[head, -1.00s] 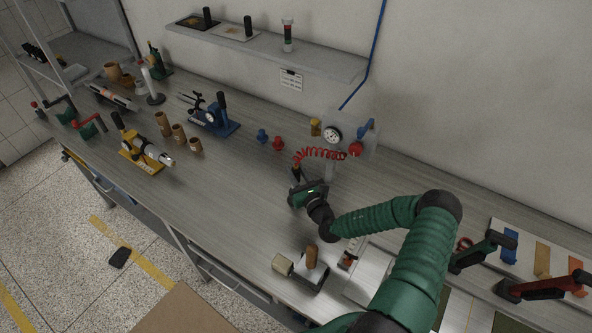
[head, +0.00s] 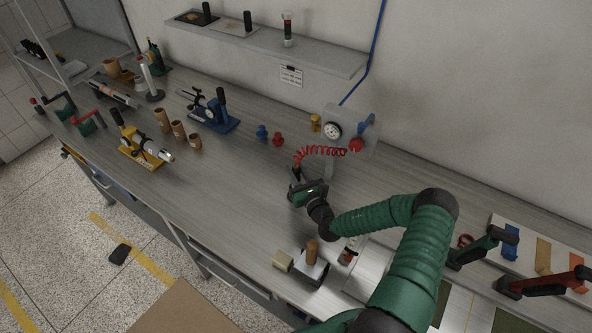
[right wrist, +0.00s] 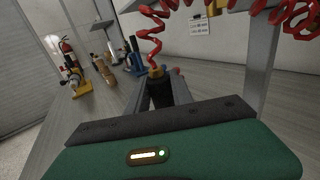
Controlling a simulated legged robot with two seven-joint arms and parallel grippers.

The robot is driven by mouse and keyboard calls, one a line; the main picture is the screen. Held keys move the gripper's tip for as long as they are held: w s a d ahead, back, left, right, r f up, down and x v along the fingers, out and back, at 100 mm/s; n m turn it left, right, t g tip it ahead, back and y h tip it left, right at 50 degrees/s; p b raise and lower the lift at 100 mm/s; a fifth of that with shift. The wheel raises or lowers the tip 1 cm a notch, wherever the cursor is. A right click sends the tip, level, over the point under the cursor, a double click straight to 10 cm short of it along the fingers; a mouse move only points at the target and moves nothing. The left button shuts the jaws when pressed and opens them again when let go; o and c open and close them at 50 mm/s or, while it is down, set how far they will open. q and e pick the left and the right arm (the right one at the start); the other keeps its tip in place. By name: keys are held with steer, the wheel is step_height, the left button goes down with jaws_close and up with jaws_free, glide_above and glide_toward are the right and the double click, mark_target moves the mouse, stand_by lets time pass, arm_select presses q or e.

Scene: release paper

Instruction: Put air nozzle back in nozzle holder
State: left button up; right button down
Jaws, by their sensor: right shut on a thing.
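My right gripper (head: 296,186) is shut on the dark air nozzle (right wrist: 160,92). The gripper is over the bench, below and left of the regulator box. In the right wrist view the nozzle is between the fingers, with a yellow fitting and a red coiled hose (right wrist: 150,42) at its top. The hose (head: 320,153) also shows in the head view, running to the regulator box. A grey upright post (head: 328,172) stands close to the right of the gripper; I cannot tell whether it is the nozzle holder. My left gripper is out of view.
The regulator box (head: 350,127) has a gauge and a red knob. Red and blue small parts (head: 277,139) stand left of the hose. A block with a wooden handle (head: 311,254) is near the front edge. Bench space left of my gripper is clear.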

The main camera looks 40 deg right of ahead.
steer(key=shift+f+b, duration=0.75)
steer(key=shift+f, duration=1.25)
steer(key=c, duration=1)
jaws_free()
steer(key=shift+c, duration=0.2)
steer(key=p+v, duration=0.7)
steer(key=v, duration=1)
steer(key=shift+p, duration=0.4)
steer(key=shift+d+f, duration=0.1)
